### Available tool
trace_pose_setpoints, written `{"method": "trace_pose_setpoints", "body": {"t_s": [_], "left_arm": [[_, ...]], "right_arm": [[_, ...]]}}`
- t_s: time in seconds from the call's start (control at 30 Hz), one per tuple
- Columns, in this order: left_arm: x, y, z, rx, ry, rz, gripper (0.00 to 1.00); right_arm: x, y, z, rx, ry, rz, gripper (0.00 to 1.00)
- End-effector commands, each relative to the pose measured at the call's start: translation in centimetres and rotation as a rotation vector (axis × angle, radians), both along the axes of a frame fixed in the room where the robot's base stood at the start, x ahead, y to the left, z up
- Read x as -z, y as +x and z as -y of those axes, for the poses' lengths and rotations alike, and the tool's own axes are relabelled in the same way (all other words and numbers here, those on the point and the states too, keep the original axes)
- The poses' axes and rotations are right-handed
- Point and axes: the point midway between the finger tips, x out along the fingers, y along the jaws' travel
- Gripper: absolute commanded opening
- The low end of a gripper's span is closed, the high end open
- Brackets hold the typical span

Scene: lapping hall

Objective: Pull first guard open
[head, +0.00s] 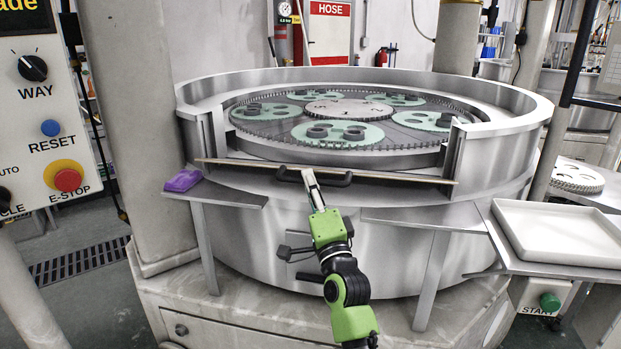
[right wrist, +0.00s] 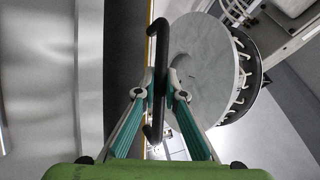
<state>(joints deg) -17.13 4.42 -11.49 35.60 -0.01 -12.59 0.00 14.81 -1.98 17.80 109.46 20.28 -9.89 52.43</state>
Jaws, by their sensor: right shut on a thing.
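The first guard (head: 410,177) shows as a long thin strip with a tan edge across the front opening of the round steel lapping machine (head: 300,215). I cannot tell its exact angle. Its black handle (head: 337,182) sticks out at the middle. My right gripper (head: 308,178) comes up from below and is shut on the handle, near its left part in the head view. In the right wrist view the handle (right wrist: 158,45) runs upright between the two fingers (right wrist: 161,92). My left gripper is not in view.
Green carriers (head: 338,134) with dark round parts lie inside the machine. A purple object (head: 183,180) rests on the left shelf. A white tray (head: 560,234) stands at right. A control panel with a red E-stop (head: 68,180) is at left.

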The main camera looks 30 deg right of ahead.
Motion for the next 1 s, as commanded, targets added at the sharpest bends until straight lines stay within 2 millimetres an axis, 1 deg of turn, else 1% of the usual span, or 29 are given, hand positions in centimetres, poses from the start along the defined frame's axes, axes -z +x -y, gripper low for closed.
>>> {"method": "trace_pose_setpoints", "body": {"t_s": [0.03,0.4,0.43,0.47,0.5,1.0], "left_arm": [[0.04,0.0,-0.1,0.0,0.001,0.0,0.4],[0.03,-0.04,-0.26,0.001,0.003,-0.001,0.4],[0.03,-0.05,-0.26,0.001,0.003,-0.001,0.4],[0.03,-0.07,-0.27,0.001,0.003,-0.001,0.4],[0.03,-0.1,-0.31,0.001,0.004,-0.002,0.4],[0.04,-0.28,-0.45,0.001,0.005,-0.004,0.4]], "right_arm": [[0.33,0.09,0.08,-0.001,0.004,-0.005,0.0],[0.23,0.06,0.12,0.0,0.002,-0.003,0.0],[0.21,0.06,0.12,0.0,0.002,-0.003,0.15],[0.2,0.06,0.12,0.001,0.002,-0.002,0.23],[0.18,0.05,0.11,0.001,0.001,-0.002,0.28],[-0.08,-0.04,0.01,0.001,0.0,0.003,0.28]]}}
